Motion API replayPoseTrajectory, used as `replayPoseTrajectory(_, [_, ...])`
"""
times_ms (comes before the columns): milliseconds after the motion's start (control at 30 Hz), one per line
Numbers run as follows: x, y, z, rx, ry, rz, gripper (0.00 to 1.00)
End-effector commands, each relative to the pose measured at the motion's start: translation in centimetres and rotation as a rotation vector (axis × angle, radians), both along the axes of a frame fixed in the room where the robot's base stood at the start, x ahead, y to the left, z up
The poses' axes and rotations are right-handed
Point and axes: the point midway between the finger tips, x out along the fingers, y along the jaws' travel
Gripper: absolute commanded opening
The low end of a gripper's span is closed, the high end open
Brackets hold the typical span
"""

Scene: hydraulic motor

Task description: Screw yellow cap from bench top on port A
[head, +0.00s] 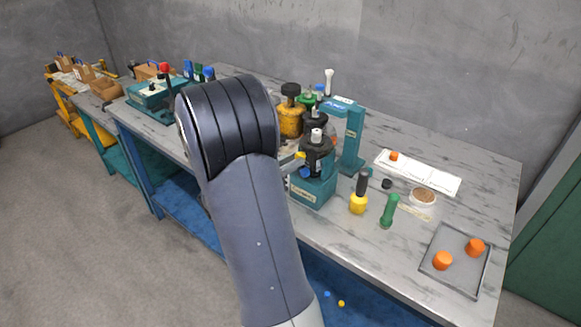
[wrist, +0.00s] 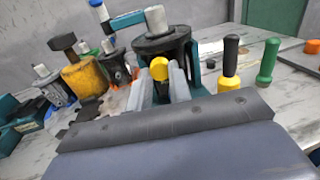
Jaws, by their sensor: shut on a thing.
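The yellow cap (wrist: 159,68) is between the fingertips of my gripper (wrist: 160,80) in the wrist view, and the gripper is shut on it. The black hydraulic motor (wrist: 165,45) with a pale shaft stands just behind the cap. In the head view the motor (head: 316,160) sits in a teal stand (head: 313,190) on the bench, and a small yellow part (head: 299,157) shows at its left side. My arm hides most of the gripper there. Port A is not visible behind the cap. I cannot tell whether the cap touches the motor.
A yellow-and-black screwdriver-like tool (head: 359,197) and a green one (head: 389,211) stand right of the motor. A teal column (head: 353,140) rises behind it. Other motors (head: 290,115) stand behind left. A tray (head: 457,283) with orange caps is at front right.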

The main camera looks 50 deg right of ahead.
Motion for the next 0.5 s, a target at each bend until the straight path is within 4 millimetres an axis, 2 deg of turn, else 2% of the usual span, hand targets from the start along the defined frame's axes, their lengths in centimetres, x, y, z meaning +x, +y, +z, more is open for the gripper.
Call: replayPoseTrajectory(500, [-0.01, -0.05, -0.04, -0.025, -0.210, 0.000, 0.00])
